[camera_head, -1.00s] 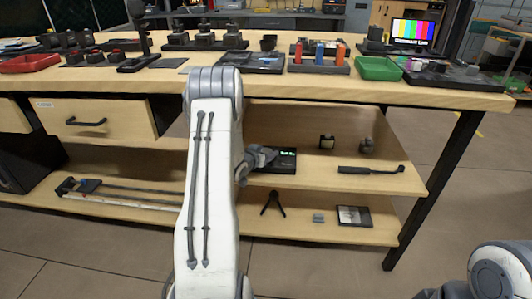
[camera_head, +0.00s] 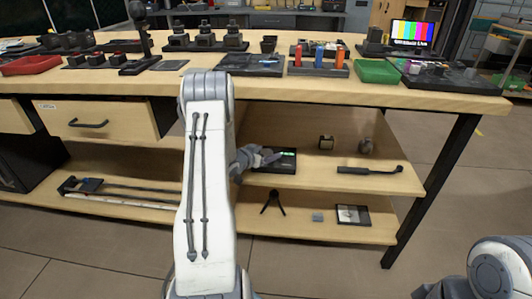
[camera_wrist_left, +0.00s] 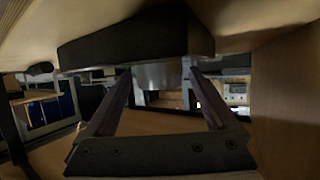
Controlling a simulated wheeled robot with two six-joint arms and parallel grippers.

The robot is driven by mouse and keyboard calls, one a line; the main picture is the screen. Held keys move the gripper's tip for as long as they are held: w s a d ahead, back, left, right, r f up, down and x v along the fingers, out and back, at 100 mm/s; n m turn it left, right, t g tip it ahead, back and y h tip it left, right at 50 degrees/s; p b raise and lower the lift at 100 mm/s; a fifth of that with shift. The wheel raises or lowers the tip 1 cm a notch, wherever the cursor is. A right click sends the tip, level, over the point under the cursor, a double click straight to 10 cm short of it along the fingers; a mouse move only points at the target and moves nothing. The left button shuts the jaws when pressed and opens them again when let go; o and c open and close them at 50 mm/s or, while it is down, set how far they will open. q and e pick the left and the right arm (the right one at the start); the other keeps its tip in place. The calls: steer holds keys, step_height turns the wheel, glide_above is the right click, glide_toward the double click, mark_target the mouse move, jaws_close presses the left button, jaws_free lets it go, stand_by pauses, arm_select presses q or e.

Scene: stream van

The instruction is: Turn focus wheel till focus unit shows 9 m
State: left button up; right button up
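The focus unit (camera_head: 262,167) is a dark box with a small green display on the upper shelf under the bench. The display's figures are too small to read. In the left wrist view the unit (camera_wrist_left: 120,40) is a black block at the top, with a silvery round wheel (camera_wrist_left: 158,75) on it. My left gripper (camera_head: 268,158) is at the unit, partly covering it. In the left wrist view its two dark fingers (camera_wrist_left: 160,80) are spread, one on each side of the wheel, with seemingly narrow gaps; contact is unclear. My right gripper is out of view.
Two small items (camera_head: 326,142) and a black handle (camera_head: 370,170) lie right of the unit on the same shelf. A small tripod (camera_head: 272,202) and a framed card (camera_head: 353,214) are on the lower shelf. The bench top (camera_head: 440,96) overhangs the shelves.

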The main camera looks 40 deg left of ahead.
arm_select(q)
steer(key=p+v, duration=0.2)
steer(key=v, duration=0.7)
steer(key=shift+s+r+p, duration=0.2)
steer(key=shift+r+p, duration=0.05)
steer(key=shift+p, duration=0.1)
steer(key=shift+s+r, duration=0.1)
steer(key=shift+s, duration=0.4)
